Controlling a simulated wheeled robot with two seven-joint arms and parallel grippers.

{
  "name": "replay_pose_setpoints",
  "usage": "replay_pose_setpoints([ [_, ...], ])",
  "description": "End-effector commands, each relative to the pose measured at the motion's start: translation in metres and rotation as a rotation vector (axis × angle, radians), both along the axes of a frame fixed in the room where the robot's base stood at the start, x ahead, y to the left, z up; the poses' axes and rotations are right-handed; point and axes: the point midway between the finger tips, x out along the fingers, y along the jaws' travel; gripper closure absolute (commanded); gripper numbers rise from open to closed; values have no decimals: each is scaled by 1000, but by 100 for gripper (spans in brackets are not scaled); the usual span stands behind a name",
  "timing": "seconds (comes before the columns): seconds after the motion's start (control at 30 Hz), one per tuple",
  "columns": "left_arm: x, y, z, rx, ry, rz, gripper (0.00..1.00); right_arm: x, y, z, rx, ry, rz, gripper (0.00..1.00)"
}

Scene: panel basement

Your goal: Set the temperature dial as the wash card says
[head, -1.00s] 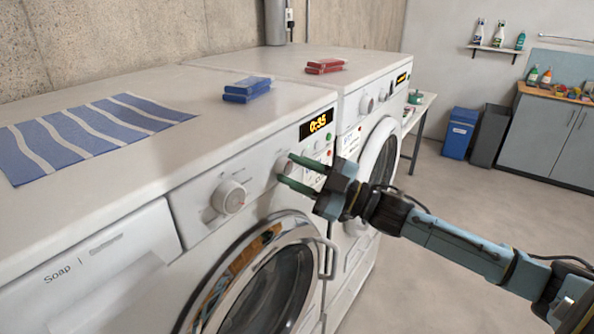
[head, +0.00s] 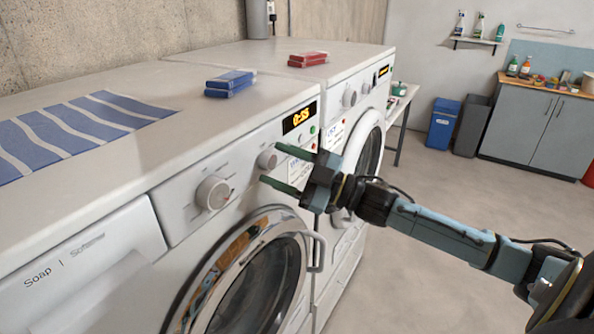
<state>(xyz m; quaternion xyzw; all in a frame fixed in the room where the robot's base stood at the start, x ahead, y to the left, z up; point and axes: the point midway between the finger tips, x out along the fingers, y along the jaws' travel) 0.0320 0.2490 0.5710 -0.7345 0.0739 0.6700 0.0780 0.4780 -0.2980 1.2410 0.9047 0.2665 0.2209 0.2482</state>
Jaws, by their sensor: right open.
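The near white washing machine has a large round dial (head: 213,193) and a smaller round dial (head: 267,159) on its front panel. I cannot read which one is for temperature. My right gripper (head: 270,164) is open, its two green fingers pointing left at the panel, one above and one below the smaller dial. I cannot tell whether they touch it. A small white card (head: 299,166) with blue print is partly hidden behind the fingers; its text is too small to read. The lit display (head: 299,117) shows 0:35. My left gripper is not in view.
A blue striped cloth (head: 80,130), blue boxes (head: 231,83) and red boxes (head: 308,59) lie on the machine tops. The round door (head: 262,285) is below the panel. A second washer (head: 352,130) stands behind.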

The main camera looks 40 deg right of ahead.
Motion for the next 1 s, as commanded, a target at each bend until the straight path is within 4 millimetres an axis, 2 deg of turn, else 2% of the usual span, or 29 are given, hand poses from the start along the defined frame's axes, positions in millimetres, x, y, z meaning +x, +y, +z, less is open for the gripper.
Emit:
replay_pose_setpoints([
  [0.17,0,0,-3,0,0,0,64,-10,-8,-6,0,4,-2,45],
  [1.0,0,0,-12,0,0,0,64,-92,-71,-33,1,3,-1,45],
])
